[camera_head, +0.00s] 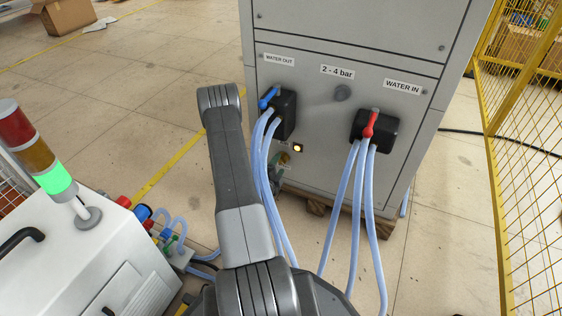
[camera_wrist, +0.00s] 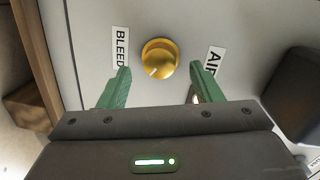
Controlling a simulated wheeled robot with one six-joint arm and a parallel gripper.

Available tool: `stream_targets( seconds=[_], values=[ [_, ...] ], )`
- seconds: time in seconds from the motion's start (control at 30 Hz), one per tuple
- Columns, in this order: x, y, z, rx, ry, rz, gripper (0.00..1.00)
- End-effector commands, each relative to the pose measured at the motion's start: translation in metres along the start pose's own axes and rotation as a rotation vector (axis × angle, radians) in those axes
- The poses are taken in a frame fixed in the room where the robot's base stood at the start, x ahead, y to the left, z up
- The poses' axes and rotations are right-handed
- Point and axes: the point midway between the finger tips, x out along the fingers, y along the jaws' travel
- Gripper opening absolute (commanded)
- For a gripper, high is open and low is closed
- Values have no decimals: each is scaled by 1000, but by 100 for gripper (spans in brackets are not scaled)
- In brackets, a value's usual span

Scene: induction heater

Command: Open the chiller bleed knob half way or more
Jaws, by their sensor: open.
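The bleed knob (camera_wrist: 159,58) is a round yellow knob with a pale pointer line on its face. It sits on the grey chiller panel beside a label (camera_wrist: 120,47) reading BLEED. The pointer slants toward the lower left in the wrist view. My gripper (camera_wrist: 158,84) is open, with its green fingers on either side of and a little short of the knob, apart from it. In the head view my arm reaches toward the chiller cabinet (camera_head: 345,50), and a small part of the gripper (camera_head: 277,176) shows behind the hoses. The knob cannot be made out clearly there.
A blue-handled valve (camera_head: 268,97) and a red-handled valve (camera_head: 369,124) with pale blue hoses (camera_head: 336,210) are on the cabinet. A lit yellow lamp (camera_head: 297,148) is near the gripper. A yellow mesh fence (camera_head: 520,120) stands right. A white machine (camera_head: 80,260) stands left.

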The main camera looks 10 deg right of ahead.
Motion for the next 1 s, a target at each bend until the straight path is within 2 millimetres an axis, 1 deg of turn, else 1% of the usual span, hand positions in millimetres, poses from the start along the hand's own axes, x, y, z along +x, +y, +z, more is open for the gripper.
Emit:
stream_targets(
  seconds=[0.03, 0.2, 0.3, 0.43, 0.5, 0.63, 1.0],
  values=[
    [-13, -3, 1, -4, -5, 2, 59],
    [-53, -3, 0, -4, -4, 2, 59],
    [-73, -2, -1, -3, -2, 2, 59],
    [-92, -2, -1, -1, 0, 0, 59],
    [-99, -2, -1, 0, 2, -1, 59],
    [-105, -1, -2, 1, 3, -1, 59],
    [-103, 0, -2, 3, 4, -2, 59]
  ],
)
